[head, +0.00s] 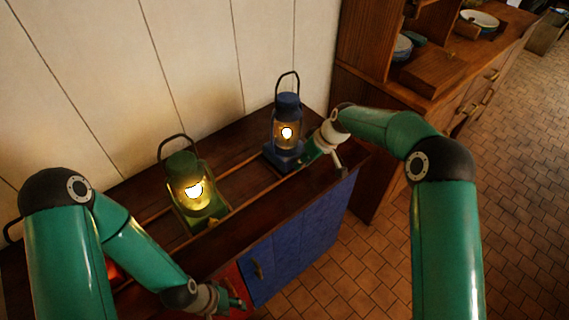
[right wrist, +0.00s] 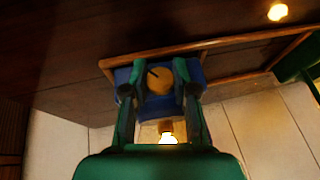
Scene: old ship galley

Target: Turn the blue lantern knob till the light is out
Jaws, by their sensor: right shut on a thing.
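The blue lantern (head: 287,120) stands upright on the dark wooden cabinet top, and its flame is lit. My right gripper (head: 309,154) is at the right side of its base. In the right wrist view the blue base (right wrist: 128,76) lies ahead of my right gripper (right wrist: 159,84), with the fingers shut on a round brass-coloured knob (right wrist: 160,80) that has a dark mark pointing to the upper left. The flame also shows in that view (right wrist: 168,138). My left gripper (head: 231,300) hangs in front of the cabinet, away from the blue lantern; its fingers are too small to read.
A green lantern (head: 190,185), also lit, stands left of the blue one. A red glow (head: 113,270) shows behind my left arm. The cabinet has a blue door (head: 300,240). A wooden dresser (head: 430,75) stands at right. The tiled floor (head: 520,180) is clear.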

